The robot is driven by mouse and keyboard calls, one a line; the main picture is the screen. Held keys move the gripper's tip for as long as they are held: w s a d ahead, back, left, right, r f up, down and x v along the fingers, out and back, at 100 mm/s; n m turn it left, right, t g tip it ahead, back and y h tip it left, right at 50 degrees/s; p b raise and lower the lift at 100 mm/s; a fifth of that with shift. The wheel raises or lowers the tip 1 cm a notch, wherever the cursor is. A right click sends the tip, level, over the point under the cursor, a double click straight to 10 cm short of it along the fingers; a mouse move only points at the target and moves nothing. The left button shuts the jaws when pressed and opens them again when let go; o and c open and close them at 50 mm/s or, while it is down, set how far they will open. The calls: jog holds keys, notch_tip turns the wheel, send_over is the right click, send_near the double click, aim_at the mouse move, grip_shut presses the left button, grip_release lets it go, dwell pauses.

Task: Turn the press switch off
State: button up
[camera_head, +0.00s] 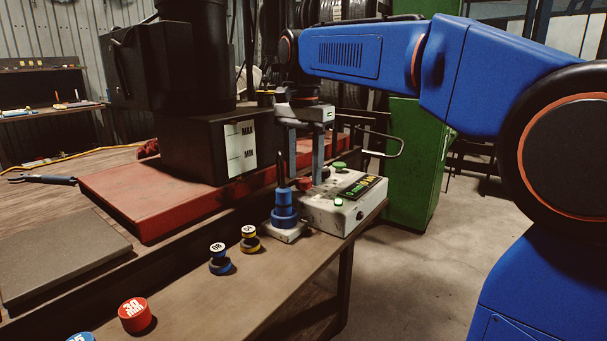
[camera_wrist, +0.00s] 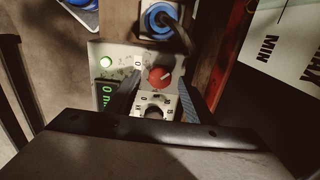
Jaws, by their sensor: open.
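The press switch appears to be the red round knob (camera_wrist: 161,77) on the pale control box, with a light pointer mark slanting up to the right and "0" and "1" marks near it. In the head view the red knob (camera_head: 305,184) shows low between the fingers. My gripper (camera_head: 305,172) points down over the control box (camera_head: 325,212), open. In the wrist view the fingers of my gripper (camera_wrist: 160,84) stand on either side of the knob. I cannot tell whether they touch it. A green button (camera_wrist: 106,62) and a green-lit display (camera_wrist: 106,94) sit to its left.
Yellow (camera_head: 249,240), blue (camera_head: 219,260) and red (camera_head: 136,315) dies line the bench edge. The black press (camera_head: 205,145) rises behind, on a red base (camera_head: 135,200). A green cabinet (camera_head: 412,165) stands beyond.

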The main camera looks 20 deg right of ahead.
jog(key=shift+f, duration=0.65)
jog(key=c, duration=1)
jog(key=shift+c, duration=0.2)
